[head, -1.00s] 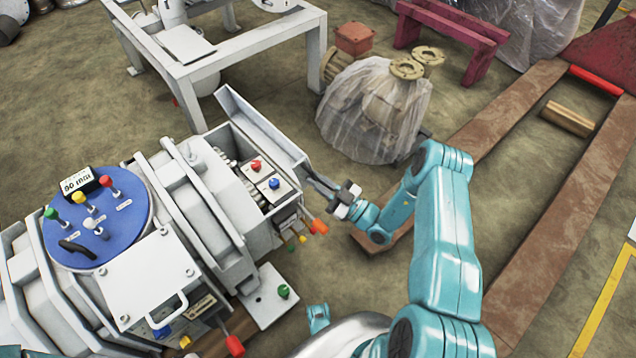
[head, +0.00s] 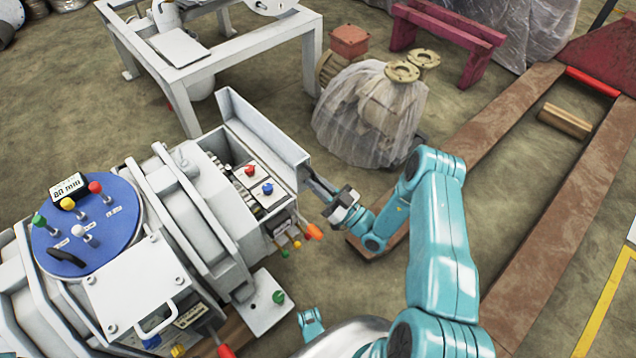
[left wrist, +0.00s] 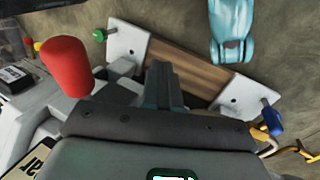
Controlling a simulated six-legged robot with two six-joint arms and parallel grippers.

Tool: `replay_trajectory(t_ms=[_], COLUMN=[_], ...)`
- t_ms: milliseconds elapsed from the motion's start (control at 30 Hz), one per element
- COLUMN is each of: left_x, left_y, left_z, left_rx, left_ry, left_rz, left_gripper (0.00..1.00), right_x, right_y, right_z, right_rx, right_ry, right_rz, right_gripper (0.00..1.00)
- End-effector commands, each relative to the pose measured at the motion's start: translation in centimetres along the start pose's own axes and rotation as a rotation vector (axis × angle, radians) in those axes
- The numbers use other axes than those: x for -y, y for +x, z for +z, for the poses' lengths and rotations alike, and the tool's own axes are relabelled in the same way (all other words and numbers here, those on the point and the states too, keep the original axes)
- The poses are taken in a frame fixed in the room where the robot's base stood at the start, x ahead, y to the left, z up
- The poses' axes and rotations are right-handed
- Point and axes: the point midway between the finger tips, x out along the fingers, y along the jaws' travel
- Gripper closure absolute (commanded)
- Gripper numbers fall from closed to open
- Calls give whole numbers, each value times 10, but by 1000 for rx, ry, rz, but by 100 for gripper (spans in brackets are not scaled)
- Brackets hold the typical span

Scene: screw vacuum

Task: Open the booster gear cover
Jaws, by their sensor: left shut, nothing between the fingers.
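The booster gear cover (head: 264,128) is a long grey lid on the far side of the open box on the grey machine. It stands raised, tilted up from the box. Inside the opening are gears and a small panel with a red and a blue knob (head: 268,188). My right gripper (head: 315,186) is at the cover's right end, close to or touching it; its fingers are partly hidden, so their opening is unclear. My left gripper (left wrist: 163,85) shows in the left wrist view, shut and empty, above a wooden block between white plates.
A blue round control panel (head: 88,226) with coloured levers sits on the machine's left. Orange and yellow handles (head: 313,231) stick out below the box. A plastic-wrapped pump (head: 370,112) stands behind my right arm. A white table frame (head: 195,60) is behind the machine.

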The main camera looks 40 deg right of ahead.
Motion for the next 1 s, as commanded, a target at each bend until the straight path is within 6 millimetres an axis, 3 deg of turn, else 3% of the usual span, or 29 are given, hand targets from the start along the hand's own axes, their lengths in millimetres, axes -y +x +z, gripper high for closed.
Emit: replay_trajectory(t_ms=[33,100,400,533,1000], left_x=[0,0,0,-1,-6], left_y=[0,0,0,-2,-10], left_z=[0,0,0,0,3], left_rx=[0,0,0,1,8], left_ry=[0,0,0,1,8], left_rz=[0,0,0,0,1], left_gripper=[100,100,100,100,100], right_x=[0,0,-1,-2,-1], right_y=[-1,-1,-1,-13,-129], right_z=[1,1,0,0,0], right_rx=[2,2,1,3,3], right_ry=[0,0,0,0,-1], right_rz=[0,0,-1,2,5], right_gripper=[84,62,62,62,62])
